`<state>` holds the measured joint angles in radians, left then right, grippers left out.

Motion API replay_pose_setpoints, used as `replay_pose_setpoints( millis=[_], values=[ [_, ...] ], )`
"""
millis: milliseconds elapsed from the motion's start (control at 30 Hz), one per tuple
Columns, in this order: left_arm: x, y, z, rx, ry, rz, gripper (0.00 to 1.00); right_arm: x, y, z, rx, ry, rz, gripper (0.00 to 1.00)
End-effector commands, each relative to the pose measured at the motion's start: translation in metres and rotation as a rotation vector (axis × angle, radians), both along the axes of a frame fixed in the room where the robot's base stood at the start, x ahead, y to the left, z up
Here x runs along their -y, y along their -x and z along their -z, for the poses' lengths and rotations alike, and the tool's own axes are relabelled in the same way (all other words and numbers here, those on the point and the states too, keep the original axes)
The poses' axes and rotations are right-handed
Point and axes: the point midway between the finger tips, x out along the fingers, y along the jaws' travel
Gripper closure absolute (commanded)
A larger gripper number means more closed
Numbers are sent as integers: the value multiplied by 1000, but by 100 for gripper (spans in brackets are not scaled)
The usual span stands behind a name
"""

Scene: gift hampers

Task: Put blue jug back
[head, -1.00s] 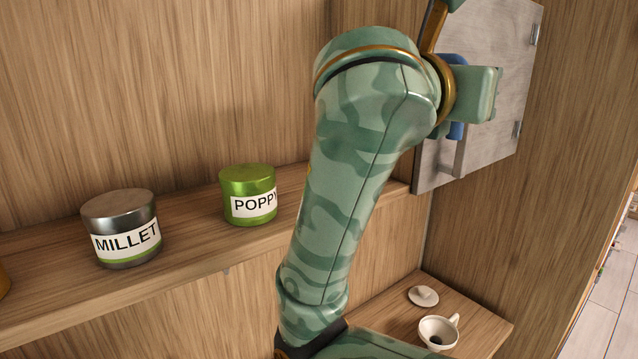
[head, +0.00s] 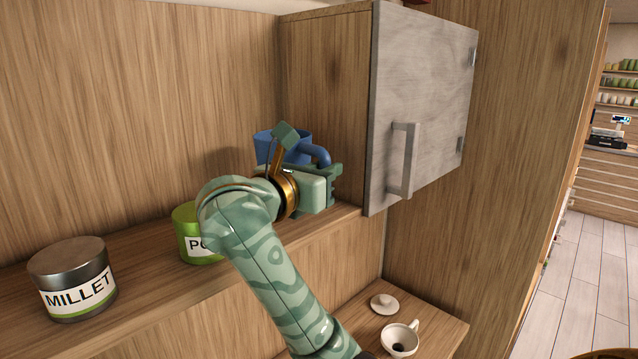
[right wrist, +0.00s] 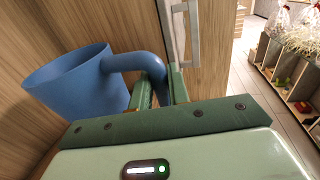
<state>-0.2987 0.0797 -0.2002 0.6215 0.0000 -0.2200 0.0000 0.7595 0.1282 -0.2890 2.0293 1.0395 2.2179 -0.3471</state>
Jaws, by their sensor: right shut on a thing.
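The blue jug (head: 268,146) is upright at the back shelf, between the green POPPY tin (head: 187,240) and the cabinet. My right gripper (head: 332,184) is shut on its handle (head: 318,153). In the right wrist view the jug (right wrist: 72,88) is to the left of the fingers (right wrist: 160,92), with its handle running down between them. The jug's base is hidden behind my gripper in the head view, so I cannot tell whether it touches the shelf (head: 140,262). My left gripper is not in view.
The wall cabinet's grey door (head: 425,100) is closed, with a bar handle (head: 403,160), close to the right of my gripper. A MILLET tin (head: 72,278) stands on the shelf at left. Below are a white cup (head: 398,338) and a white lid (head: 384,303).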

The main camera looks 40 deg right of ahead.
Motion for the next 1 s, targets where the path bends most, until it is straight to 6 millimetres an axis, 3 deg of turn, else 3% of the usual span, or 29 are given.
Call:
replay_pose_setpoints(
  millis=[300, 733, 767, 833, 1000],
  values=[
    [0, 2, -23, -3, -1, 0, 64, 0, -9, 33, -2, 2, 0, 100],
    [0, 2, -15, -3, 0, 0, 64, -1, -9, 43, 1, 1, 0, 100],
    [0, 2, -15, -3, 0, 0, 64, -1, -9, 43, -1, 0, -1, 80],
    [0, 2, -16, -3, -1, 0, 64, -1, -9, 42, -1, 0, 0, 60],
    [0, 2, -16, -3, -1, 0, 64, -1, -9, 42, -1, 0, 0, 60]
  ],
)
